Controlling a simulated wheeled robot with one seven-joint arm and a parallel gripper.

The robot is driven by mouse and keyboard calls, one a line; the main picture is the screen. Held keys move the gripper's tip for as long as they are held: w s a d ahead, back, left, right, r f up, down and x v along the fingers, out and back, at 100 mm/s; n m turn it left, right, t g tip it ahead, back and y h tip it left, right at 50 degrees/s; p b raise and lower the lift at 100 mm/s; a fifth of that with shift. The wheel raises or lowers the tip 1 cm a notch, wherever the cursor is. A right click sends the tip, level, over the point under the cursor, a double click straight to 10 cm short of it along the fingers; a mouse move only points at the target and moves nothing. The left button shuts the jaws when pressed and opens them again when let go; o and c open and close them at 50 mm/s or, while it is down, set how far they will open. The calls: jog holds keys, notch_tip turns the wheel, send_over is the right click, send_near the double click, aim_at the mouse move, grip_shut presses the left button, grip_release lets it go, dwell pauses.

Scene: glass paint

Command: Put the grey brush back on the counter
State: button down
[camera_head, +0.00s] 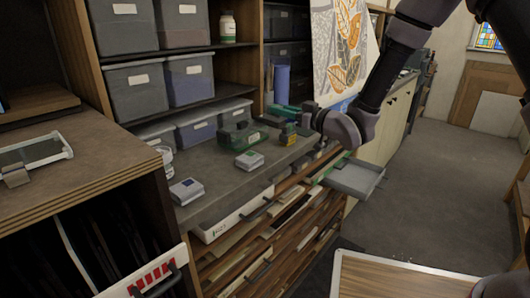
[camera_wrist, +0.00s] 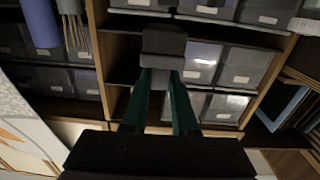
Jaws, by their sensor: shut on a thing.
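My gripper (camera_wrist: 161,78) has green fingers that close together at their tips in the wrist view. They are shut on a dark grey block-shaped thing, which I take to be the grey brush (camera_wrist: 164,44). Its bristles cannot be made out. In the head view my gripper (camera_head: 274,107) reaches left above the back of the grey counter (camera_head: 218,168). The brush is too small and dark to make out clearly in the head view.
A blue cylinder (camera_head: 282,82) stands behind. Shelves of grey bins (camera_head: 134,88) rise at the back. Open counter lies between the boxes.

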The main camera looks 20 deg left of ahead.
aim_at(280, 125)
jog(key=shift+g, duration=0.3)
jog(key=f, duration=0.3)
jog(key=a+f, duration=0.1)
jog(key=shift+s+f, duration=0.3)
jog(key=shift+f, duration=2.55)
jog(key=shift+f, duration=0.2)
jog(key=c, duration=0.7)
grip_release()
jog(key=shift+r, duration=0.1)
